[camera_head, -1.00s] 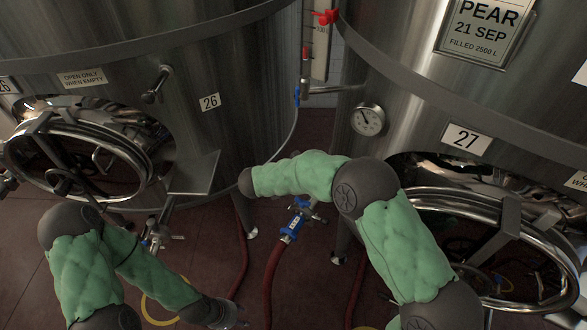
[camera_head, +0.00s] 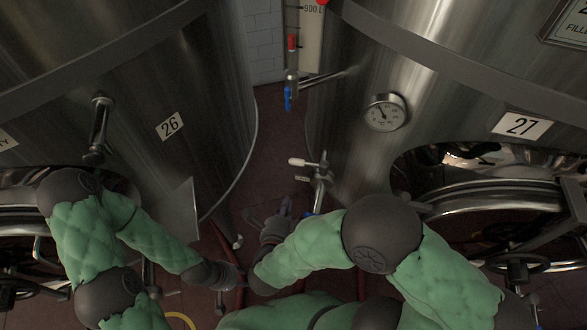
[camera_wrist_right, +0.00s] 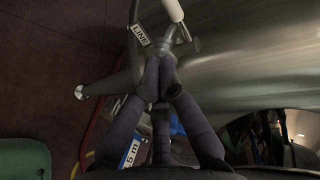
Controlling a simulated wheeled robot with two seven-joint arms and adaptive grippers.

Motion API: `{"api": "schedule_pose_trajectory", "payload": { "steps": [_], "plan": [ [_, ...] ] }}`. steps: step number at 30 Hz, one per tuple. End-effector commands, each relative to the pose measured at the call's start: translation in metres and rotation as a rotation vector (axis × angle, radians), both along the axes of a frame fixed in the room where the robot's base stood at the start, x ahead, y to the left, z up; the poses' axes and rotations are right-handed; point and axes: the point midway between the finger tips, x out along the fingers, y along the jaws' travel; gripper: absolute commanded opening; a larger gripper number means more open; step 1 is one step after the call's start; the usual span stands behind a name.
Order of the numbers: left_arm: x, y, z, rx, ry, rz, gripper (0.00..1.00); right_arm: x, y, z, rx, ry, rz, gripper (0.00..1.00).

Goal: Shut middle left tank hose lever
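A hose valve with a pale lever (camera_head: 306,162) and a small tag is on the lower left of tank 27 (camera_head: 385,180) in the head view. The lever (camera_wrist_right: 172,9) and the "LINE" tag (camera_wrist_right: 140,34) also show at the top of the right wrist view. My right gripper (camera_wrist_right: 160,68) has its fingertips together just below the valve body; I cannot tell whether they touch it. In the head view my right gripper (camera_head: 283,208) is left of and below the lever. My left gripper (camera_head: 234,274) is low beside tank 26, its fingers too dark to read.
Tank 26 (camera_head: 185,80) stands on the left, with its own hatch ring. A narrow floor gap (camera_head: 275,125) separates the tanks. Hoses (camera_head: 220,236) lie below.

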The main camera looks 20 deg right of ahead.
Motion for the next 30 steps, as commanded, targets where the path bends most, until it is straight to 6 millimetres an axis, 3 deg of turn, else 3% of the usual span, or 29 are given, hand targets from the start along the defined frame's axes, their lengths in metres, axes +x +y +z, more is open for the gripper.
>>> {"api": "schedule_pose_trajectory", "payload": {
  "steps": [18, 21, 30],
  "plan": [
    [0.000, 0.000, -0.041, 0.000, -0.001, 0.000, 0.40, 0.083, -0.041, -0.032, 0.005, 0.000, -0.008, 0.00],
    [0.000, 0.000, -0.046, 0.000, -0.001, 0.000, 0.40, 0.097, -0.047, -0.031, 0.006, -0.002, -0.006, 0.00],
    [0.000, 0.000, -0.053, 0.000, -0.001, 0.000, 0.40, 0.116, -0.055, -0.029, 0.005, 0.000, -0.003, 0.00]
  ]
}}
